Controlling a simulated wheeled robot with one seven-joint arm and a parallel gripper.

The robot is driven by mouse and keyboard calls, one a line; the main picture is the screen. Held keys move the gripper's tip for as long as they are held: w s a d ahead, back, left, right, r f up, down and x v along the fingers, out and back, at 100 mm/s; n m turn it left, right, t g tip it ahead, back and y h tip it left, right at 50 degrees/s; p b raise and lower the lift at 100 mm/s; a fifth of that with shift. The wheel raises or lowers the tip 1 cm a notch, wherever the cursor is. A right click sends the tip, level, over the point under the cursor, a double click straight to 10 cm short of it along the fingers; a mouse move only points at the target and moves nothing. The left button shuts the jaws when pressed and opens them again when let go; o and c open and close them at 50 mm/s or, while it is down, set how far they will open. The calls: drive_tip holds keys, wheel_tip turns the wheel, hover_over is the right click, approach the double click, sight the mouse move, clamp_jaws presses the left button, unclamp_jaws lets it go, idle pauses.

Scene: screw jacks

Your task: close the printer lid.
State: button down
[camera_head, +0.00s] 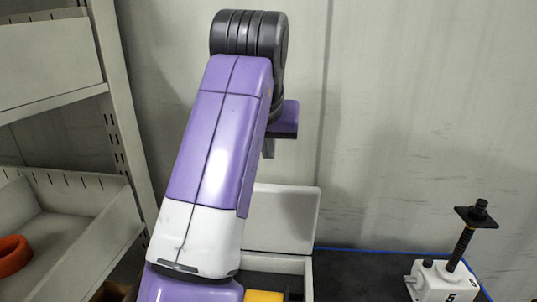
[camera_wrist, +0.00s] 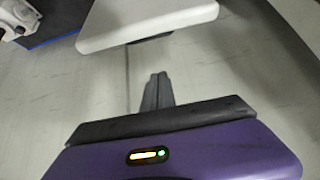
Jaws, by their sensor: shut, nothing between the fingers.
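The printer's pale lid (camera_head: 283,217) stands raised, tilted back from the grey-white printer body (camera_head: 285,264). My arm hides the left part of both. In the wrist view a pale panel (camera_wrist: 150,22), which looks like the lid, lies beyond the fingertips with a visible gap. My gripper (camera_head: 268,150) hangs above the lid's top edge in the head view, partly behind my arm. Its dark fingers also show in the wrist view (camera_wrist: 157,82); they are together, with nothing between them.
A screw jack (camera_head: 446,280) stands at the right on a dark, blue-edged table top (camera_head: 360,272). A yellow block (camera_head: 264,296) shows at the printer's front. Shelving (camera_head: 118,150) with an orange ring (camera_head: 13,256) stands at the left. A pale wall is behind.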

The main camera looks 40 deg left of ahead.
sight(270, 215)
drive_tip(key=shift+w+a+f+b, duration=0.1)
drive_tip(key=shift+w+f+b, duration=0.2)
drive_tip(key=shift+f, duration=1)
drive_tip(key=shift+w+a+f+b, duration=0.1)
drive_tip(key=shift+f+b, duration=0.25)
drive_tip(key=shift+f, duration=1)
drive_tip(key=shift+w+a+f+b, duration=0.15)
drive_tip(key=shift+f+b, duration=0.2)
drive_tip(key=shift+f, duration=0.95)
